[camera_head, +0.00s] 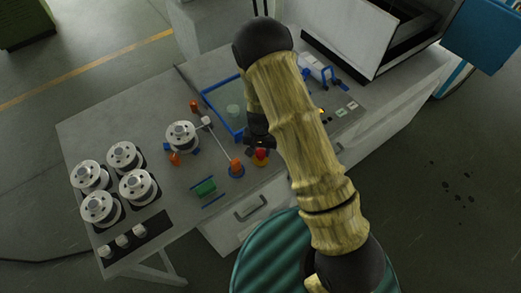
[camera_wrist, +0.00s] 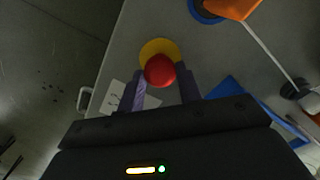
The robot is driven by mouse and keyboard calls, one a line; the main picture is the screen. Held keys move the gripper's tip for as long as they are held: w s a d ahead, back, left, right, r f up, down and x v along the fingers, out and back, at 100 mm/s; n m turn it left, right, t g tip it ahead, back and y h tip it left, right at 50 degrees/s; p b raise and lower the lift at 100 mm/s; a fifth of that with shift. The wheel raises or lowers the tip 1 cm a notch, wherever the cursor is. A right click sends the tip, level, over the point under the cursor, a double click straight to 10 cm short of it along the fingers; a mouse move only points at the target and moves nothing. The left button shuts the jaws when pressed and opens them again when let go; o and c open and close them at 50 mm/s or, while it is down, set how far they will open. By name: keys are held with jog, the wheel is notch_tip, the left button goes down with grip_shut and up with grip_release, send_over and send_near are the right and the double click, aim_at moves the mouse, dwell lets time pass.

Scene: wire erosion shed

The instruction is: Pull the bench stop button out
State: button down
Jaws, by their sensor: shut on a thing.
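The bench stop button is a red round knob (camera_wrist: 159,70) on a yellow base (camera_wrist: 158,46). In the head view the red knob (camera_head: 261,154) is near the front edge of the grey bench, just right of an orange part on a blue disc. My gripper (camera_wrist: 160,82) has its two fingers on either side of the red knob in the wrist view and is shut on it. In the head view my gripper (camera_head: 260,143) comes down on the knob from behind, and my arm hides the bench to its right. I cannot tell how far the knob is raised from its base.
A blue-framed tray (camera_head: 213,98) lies behind. Several spools (camera_head: 122,155) stand at the bench's left. A green block (camera_head: 205,187) lies near the front edge.

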aim_at(260, 152)
jog(key=shift+w+r, duration=0.1)
jog(key=shift+r, duration=0.05)
jog(key=c, duration=0.9)
grip_release()
jog(key=shift+c, duration=0.2)
jog(key=shift+r, duration=0.15)
notch_tip(260, 152, up, 17)
jog(key=b, duration=0.3)
jog(key=shift+b, duration=0.4)
jog(key=s+d+r+n+t+b, duration=0.2)
jog(key=s+d+b, duration=0.1)
jog(key=s+d, duration=1)
jog(key=shift+s+d+t+b, duration=0.15)
jog(key=shift+d+t+b, duration=0.15)
jog(key=shift+d, duration=0.15)
